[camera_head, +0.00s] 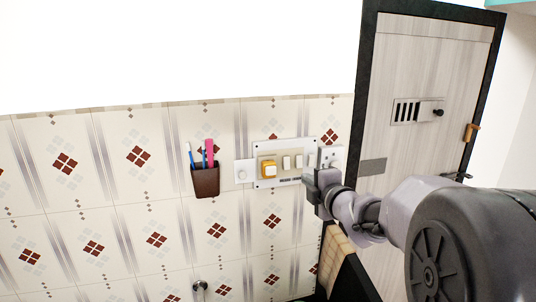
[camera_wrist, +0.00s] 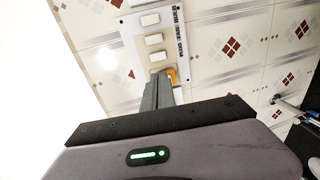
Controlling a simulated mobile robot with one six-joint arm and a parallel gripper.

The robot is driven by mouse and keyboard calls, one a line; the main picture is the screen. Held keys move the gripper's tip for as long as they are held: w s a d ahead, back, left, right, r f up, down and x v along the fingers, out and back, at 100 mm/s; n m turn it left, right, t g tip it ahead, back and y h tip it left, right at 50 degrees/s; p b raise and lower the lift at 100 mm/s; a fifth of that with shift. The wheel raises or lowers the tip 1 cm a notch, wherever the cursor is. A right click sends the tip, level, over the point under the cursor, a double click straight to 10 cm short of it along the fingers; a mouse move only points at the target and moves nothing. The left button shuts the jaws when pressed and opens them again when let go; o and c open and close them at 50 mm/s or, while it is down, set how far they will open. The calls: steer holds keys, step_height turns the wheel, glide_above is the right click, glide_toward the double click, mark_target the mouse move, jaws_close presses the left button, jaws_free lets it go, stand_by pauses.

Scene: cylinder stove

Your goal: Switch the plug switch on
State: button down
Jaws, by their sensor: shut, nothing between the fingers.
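A pale switch panel (camera_head: 258,148) is fixed to the tiled wall, and it also shows in the wrist view (camera_wrist: 129,30). A row of white rocker switches (camera_head: 286,162) runs to the right of the plug.
A brown holder (camera_head: 205,182) with brushes hangs on the wall left of the panel. A small white wall plate (camera_head: 243,171) is between them. A door with a dark frame (camera_head: 420,100) stands at right. A tap (camera_head: 200,287) shows low on the wall.

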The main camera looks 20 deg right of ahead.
mark_target(287, 166)
steer(key=w+f+p, duration=0.1)
steer(key=w, duration=0.3)
steer(key=w+p, duration=0.1)
steer(key=w, duration=0.4)
steer(key=w+f+p, duration=0.1)
steer(key=w, duration=0.3)
steer(key=shift+w+f+p, duration=0.3)
steer(key=shift+w+f, duration=0.05)
steer(key=shift+s, duration=0.1)
